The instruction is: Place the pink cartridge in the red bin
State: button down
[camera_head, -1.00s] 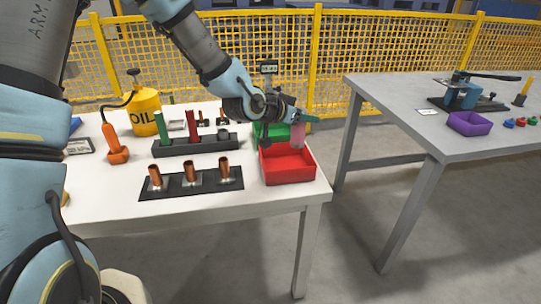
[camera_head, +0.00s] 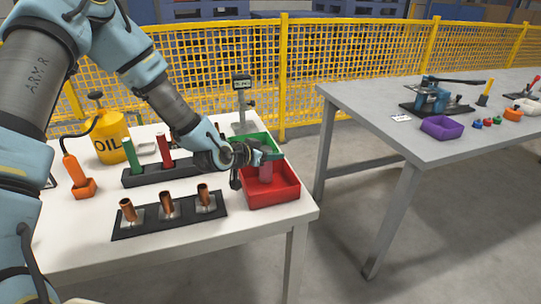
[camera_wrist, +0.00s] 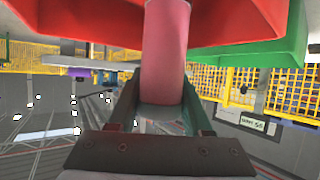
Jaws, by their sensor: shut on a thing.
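The pink cartridge (camera_wrist: 165,50) is held upright between the two fingers of my gripper (camera_wrist: 160,115) in the wrist view. In the head view the pink cartridge (camera_head: 265,172) shows inside the outline of the red bin (camera_head: 272,200), its lower part low in the bin. I cannot tell whether it touches the bin floor. My gripper (camera_head: 268,158) is shut on its upper part. The red bin (camera_wrist: 230,18) also shows in the wrist view, around the cartridge's far end. The bin stands at the right end of the white table.
A green bin (camera_head: 262,139) stands right behind the red bin. To the left are a black rack (camera_head: 150,178) with green and red cartridges and a black plate (camera_head: 150,226) with several copper tubes. A digital gauge (camera_head: 242,95) stands behind. The table's front right is clear.

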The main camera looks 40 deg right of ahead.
jog(key=shift+f, duration=0.55)
jog(key=shift+f, duration=0.2)
jog(key=shift+c, duration=1.6)
grip_release()
jog(key=shift+r, duration=0.2)
